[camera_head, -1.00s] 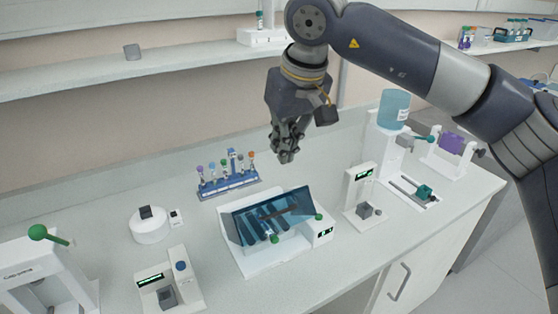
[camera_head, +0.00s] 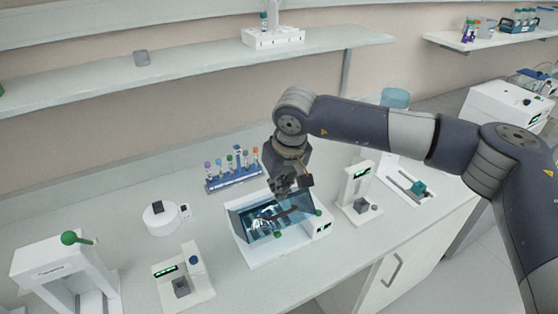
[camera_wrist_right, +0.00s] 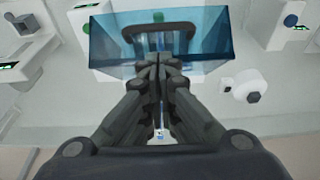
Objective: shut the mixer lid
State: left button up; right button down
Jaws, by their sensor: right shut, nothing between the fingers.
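The mixer (camera_head: 262,256) is a white box on the bench with a see-through blue lid (camera_head: 236,213). The lid sits tilted over dark bars; I cannot tell its exact angle. My right gripper (camera_head: 283,190) is shut and empty, pointing down at the lid's back edge. In the right wrist view, the shut fingertips (camera_wrist_right: 160,62) overlap the near edge of the blue lid (camera_wrist_right: 105,40); whether they touch it I cannot tell. The gripper hides part of the lid. My left gripper is not in view.
A tube rack (camera_head: 234,180) stands behind the mixer. A white device with a display (camera_head: 355,185) stands close on the right. A round white device (camera_head: 162,220) and a small device with a blue knob (camera_head: 184,285) are on the left. A shelf (camera_head: 190,70) runs above.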

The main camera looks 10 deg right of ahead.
aim_at(284, 204)
jog(key=shift+s+d+f+p, duration=0.2)
jog(key=shift+s+f, duration=0.1)
jog(key=shift+f, duration=0.15)
jog(key=shift+s+d+f+p, duration=0.2)
jog(key=shift+s+f, duration=0.1)
jog(key=shift+f, duration=0.15)
jog(key=shift+a, duration=0.1)
jog(key=shift+w, duration=0.1)
jog(key=b, duration=0.1)
jog(key=f+b, duration=0.1)
jog(key=b, duration=0.1)
jog(key=shift+s+f+t, duration=0.2)
jog(key=shift+s+t, duration=0.15)
jog(key=shift+t, duration=0.05)
jog(key=shift+s+r, duration=0.1)
jog(key=shift+s, duration=0.05)
jog(key=shift+s+d+b, duration=0.1)
jog(key=shift+d+b, duration=0.1)
jog(key=shift+b, duration=0.25)
jog(key=s+d+f+b, duration=0.1)
jog(key=s+f+b, duration=0.3)
jog(key=f+b, duration=0.8)
jog(key=shift+d+f+t+y+b, duration=0.2)
jog(key=shift+d+t+y+b, duration=0.1)
jog(key=shift+b, duration=3.2)
